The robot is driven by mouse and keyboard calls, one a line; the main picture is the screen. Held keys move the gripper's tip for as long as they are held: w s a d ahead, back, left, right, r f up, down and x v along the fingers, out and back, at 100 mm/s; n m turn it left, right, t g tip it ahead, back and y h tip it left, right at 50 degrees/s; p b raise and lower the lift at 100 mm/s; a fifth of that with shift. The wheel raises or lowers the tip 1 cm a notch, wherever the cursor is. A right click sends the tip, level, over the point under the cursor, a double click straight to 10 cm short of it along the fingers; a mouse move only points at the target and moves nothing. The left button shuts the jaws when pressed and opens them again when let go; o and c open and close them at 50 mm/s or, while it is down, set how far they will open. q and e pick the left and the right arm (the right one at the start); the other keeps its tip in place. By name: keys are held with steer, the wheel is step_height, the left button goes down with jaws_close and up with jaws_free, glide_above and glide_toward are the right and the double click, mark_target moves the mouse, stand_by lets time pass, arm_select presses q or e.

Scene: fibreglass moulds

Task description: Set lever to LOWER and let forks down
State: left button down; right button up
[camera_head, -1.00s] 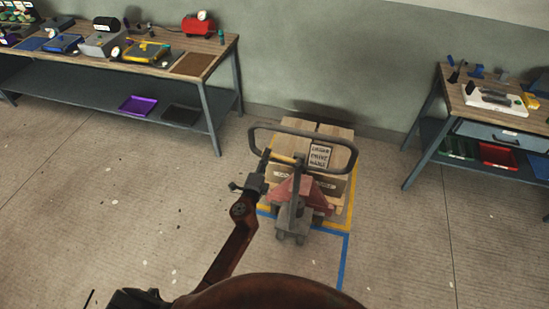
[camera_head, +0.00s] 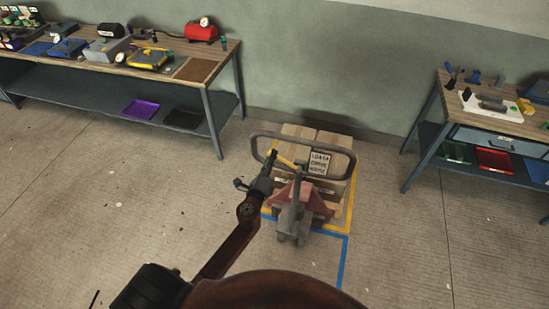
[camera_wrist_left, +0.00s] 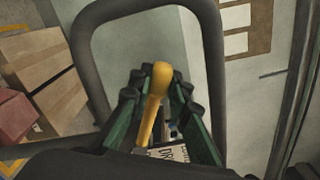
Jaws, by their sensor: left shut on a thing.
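The yellow lever (camera_head: 286,162) sits at the dark handle loop (camera_head: 340,148) of the pallet truck (camera_head: 292,205). My left gripper (camera_head: 268,158) reaches the left side of the loop and is shut on the lever. In the left wrist view the lever (camera_wrist_left: 156,95) lies between the green-padded fingers (camera_wrist_left: 185,105). The forks are hidden under the loaded pallet. Boxes (camera_head: 298,132) stand on it, with a printed sign (camera_head: 319,162) in front, partly behind the loop. The lever's markings cannot be read. My right gripper is out of view.
Yellow and blue floor lines (camera_head: 343,255) border the truck. A workbench (camera_head: 225,62) with tools and trays stands at left, another bench (camera_head: 437,105) at right. The wall is close behind the load. Floor on both sides of the truck is clear.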

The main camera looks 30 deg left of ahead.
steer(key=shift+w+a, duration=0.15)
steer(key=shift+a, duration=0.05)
arm_select(q)
steer(key=c, duration=1.8)
jaws_free()
steer(key=v, duration=1.2)
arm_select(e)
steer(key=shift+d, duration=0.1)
